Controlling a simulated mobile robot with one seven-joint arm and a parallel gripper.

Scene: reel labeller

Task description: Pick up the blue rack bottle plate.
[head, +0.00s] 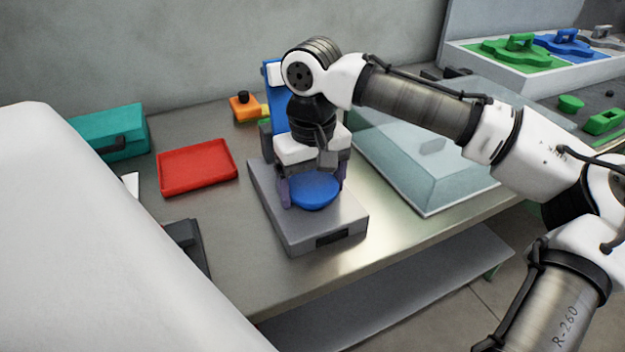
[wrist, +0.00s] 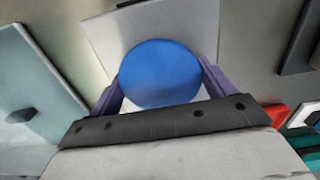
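A flat blue plate (head: 567,43) with a raised handle lies in the white rack at the far upper right, between a green plate and a grey one. My gripper (head: 314,186) is far left of it, pointing down over a grey box-like device. A round blue piece (head: 315,192) sits on that device; it also shows in the wrist view (wrist: 160,73). My gripper's purple fingers (wrist: 160,85) stand wide apart, one on each side of the round piece. Whether they touch it is not clear.
The grey device (head: 330,232) stands on the metal table. A clear sloped cover (head: 420,170) lies between it and the white rack (head: 590,72). A red tray (head: 197,167) and teal case (head: 110,132) are at left. Small green parts (head: 604,121) lie at right.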

